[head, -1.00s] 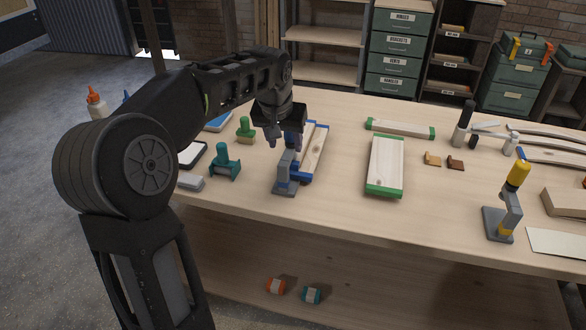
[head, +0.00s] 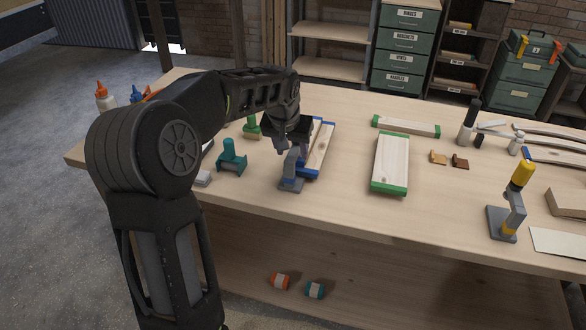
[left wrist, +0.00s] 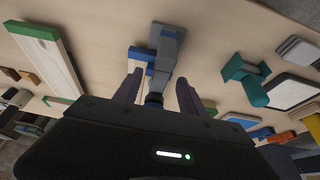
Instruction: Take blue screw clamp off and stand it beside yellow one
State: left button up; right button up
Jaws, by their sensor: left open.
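The blue screw clamp (head: 291,178) has a grey frame and base and stands at the near end of a blue-ended board (head: 319,150). In the left wrist view its grey frame (left wrist: 167,45) lies just beyond my fingers, and a dark handle-like part shows between them. My left gripper (left wrist: 157,93) is open, one finger on each side of that part, with no clear contact. In the head view the gripper (head: 292,146) covers the clamp's top. The yellow screw clamp (head: 508,212) stands upright at the right of the bench. My right gripper is out of view.
A green-ended board (head: 391,162) lies between the two clamps. A teal clamp (head: 231,156) stands left of the blue one. A white sheet (head: 560,242) lies right of the yellow clamp. The bench top (head: 440,215) left of the yellow clamp is clear.

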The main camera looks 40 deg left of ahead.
aim_at(293, 153)
pick_arm(q)
jog(key=shift+x, duration=1.5)
grip_shut()
dwell(0.5)
jog(key=shift+r, duration=0.15)
